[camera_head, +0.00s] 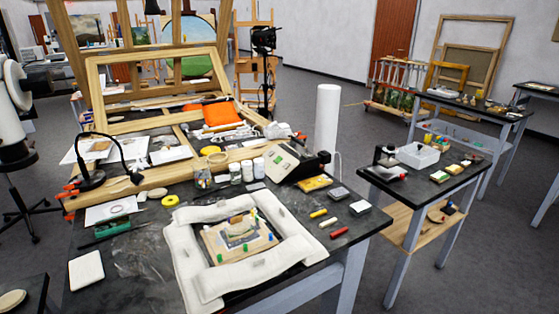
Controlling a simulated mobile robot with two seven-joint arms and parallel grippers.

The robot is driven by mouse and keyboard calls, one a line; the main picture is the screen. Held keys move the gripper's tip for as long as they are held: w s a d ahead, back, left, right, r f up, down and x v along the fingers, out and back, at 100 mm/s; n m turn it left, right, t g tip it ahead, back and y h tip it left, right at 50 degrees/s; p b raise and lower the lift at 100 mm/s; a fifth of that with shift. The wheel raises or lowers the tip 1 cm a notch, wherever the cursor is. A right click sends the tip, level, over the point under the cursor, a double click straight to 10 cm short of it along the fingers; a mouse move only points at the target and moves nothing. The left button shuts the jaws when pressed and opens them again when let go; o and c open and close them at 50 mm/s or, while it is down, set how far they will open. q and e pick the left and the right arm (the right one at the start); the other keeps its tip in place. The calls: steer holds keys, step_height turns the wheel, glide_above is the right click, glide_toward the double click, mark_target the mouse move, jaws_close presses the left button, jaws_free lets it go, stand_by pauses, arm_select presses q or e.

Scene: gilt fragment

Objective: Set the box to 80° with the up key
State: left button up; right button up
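A control box (291,161) with a pale, sloped front panel and dark sides stands at the back right of the near dark table. A darker patch on its panel may be a display. The reading and the up key are too small to make out. Neither of my grippers shows in the head view.
The near table (135,262) holds a white padded frame (188,262) around a small board, left of and in front of the box. White-capped jars (247,170) stand left of it, a yellow block (315,183) just in front. A white roll (327,118) stands upright behind it.

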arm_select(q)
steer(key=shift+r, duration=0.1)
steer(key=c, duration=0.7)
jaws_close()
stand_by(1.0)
